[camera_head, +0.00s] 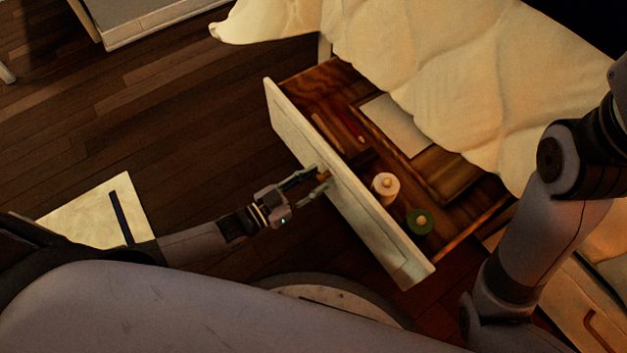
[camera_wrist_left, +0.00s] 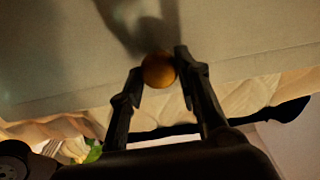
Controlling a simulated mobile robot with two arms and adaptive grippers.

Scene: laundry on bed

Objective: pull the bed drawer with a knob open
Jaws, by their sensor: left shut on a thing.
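The bed drawer (camera_head: 349,202) with a white front stands pulled out from under the bed in the head view, its wooden inside showing. My left gripper (camera_head: 321,178) is at the outer face of the drawer front, shut on the round knob. In the left wrist view the orange-brown knob (camera_wrist_left: 159,70) sits between the two fingers of my left gripper (camera_wrist_left: 160,74), in front of the pale drawer front (camera_wrist_left: 230,35). My right arm shows at the right of the head view, but its gripper is out of view.
The drawer holds a white spool (camera_head: 385,188), a green spool (camera_head: 420,222) and a pale flat item (camera_head: 397,125). A cream cover (camera_head: 430,50) hangs above it. Another drawer with a curved handle (camera_head: 594,330) is at the lower right.

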